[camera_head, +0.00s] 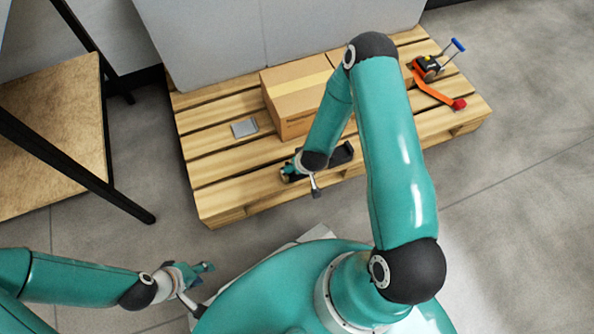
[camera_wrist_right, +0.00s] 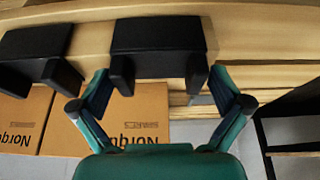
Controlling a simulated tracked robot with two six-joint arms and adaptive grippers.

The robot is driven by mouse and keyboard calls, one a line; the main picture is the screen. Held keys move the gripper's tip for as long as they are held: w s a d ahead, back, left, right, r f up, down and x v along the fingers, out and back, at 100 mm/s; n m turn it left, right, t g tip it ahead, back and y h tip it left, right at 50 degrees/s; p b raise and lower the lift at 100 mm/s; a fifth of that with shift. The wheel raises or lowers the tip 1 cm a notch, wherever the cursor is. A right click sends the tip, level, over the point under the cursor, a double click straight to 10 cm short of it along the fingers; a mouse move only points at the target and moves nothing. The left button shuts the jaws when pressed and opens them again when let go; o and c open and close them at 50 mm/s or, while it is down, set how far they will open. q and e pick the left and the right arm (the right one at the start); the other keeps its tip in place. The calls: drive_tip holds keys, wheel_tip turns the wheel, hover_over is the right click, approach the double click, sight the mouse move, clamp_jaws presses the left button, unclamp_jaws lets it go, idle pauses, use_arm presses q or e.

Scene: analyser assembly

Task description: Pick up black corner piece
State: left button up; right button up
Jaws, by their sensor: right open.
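A black corner piece (camera_wrist_right: 158,35) with two short prongs lies in front of my right gripper (camera_wrist_right: 160,76) in the right wrist view. The gripper is open, with one finger on either side of the prongs and nothing held between them. A second black piece (camera_wrist_right: 36,42) lies to the left of it. In the head view a black piece (camera_head: 341,154) shows at the pallet's front, just right of my right gripper (camera_head: 300,173). My left gripper (camera_head: 203,278) is low on the left, away from the pallet; its jaw state is unclear.
A wooden pallet (camera_head: 225,192) bears a cardboard box (camera_head: 297,95), a grey plate (camera_head: 244,128) and an orange-red tool (camera_head: 435,93). A grey panel (camera_head: 230,40) stands behind. A black-framed wooden table (camera_head: 50,140) is at left. Floor is clear at right.

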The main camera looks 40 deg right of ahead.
drive_tip(key=shift+w+d+f, duration=0.1)
drive_tip(key=shift+w+f, duration=0.1)
drive_tip(key=shift+f, duration=0.25)
drive_tip(key=c, duration=0.7)
drive_tip(key=shift+o, duration=0.2)
drive_tip(key=shift+r, duration=0.2)
